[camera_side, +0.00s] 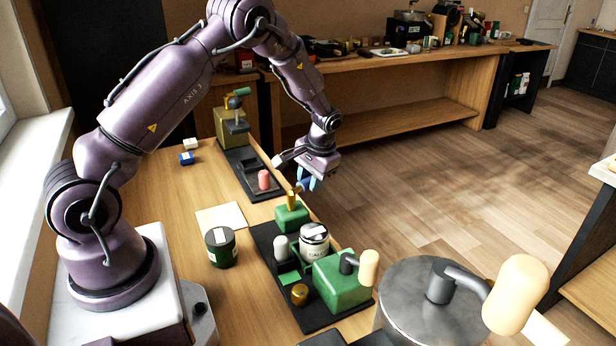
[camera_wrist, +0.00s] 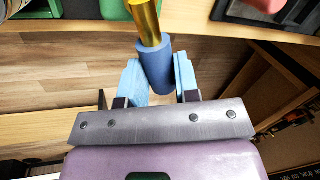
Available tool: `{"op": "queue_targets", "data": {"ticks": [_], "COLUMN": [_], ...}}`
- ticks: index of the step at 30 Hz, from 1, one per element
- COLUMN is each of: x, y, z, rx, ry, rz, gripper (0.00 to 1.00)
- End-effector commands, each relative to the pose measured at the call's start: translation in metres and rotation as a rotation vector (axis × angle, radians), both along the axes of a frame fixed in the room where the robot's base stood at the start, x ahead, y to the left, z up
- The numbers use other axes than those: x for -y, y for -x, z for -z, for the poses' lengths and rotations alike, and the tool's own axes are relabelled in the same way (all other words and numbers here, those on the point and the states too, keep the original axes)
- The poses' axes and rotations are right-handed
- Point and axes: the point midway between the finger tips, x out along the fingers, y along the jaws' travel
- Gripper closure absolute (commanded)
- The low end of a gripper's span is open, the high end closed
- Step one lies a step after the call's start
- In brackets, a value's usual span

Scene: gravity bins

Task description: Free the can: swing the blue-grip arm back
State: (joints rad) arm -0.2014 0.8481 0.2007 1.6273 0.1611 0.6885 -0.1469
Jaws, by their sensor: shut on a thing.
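My gripper (camera_side: 308,183) is shut on the blue grip (camera_wrist: 157,66), which sits between its two light-blue fingers in the wrist view. The grip is on the end of a gold arm (camera_wrist: 146,22). In the side view the gold arm (camera_side: 292,199) rises from a small green block (camera_side: 291,217) toward my gripper, on the side away from the can. The can (camera_side: 314,243), white with dark lettering, stands upright on a black base plate (camera_side: 262,234) between the small green block and a larger green block (camera_side: 341,284). The grip is mostly hidden by my fingers in the side view.
The larger block carries a grey lever with a cream grip (camera_side: 369,268). A dark green jar (camera_side: 220,247) is at left. A second fixture (camera_side: 231,128) with a pink piece stands behind.

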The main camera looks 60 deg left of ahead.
Motion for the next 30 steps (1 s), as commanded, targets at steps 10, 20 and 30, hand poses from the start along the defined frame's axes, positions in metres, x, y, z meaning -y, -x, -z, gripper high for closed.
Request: {"op": "queue_targets", "data": {"ticks": [10,20,30], "x": [0.0025,0.0028,0.0027], "y": [-0.0013,-0.0015,-0.0011], "z": [-0.0012,-0.0014,-0.0019], "rx": [0.001,0.002,0.001], "ry": [0.0,-0.001,0.0], "rz": [0.041,0.042,0.037], "gripper": [1.0,0.55,0.45]}}
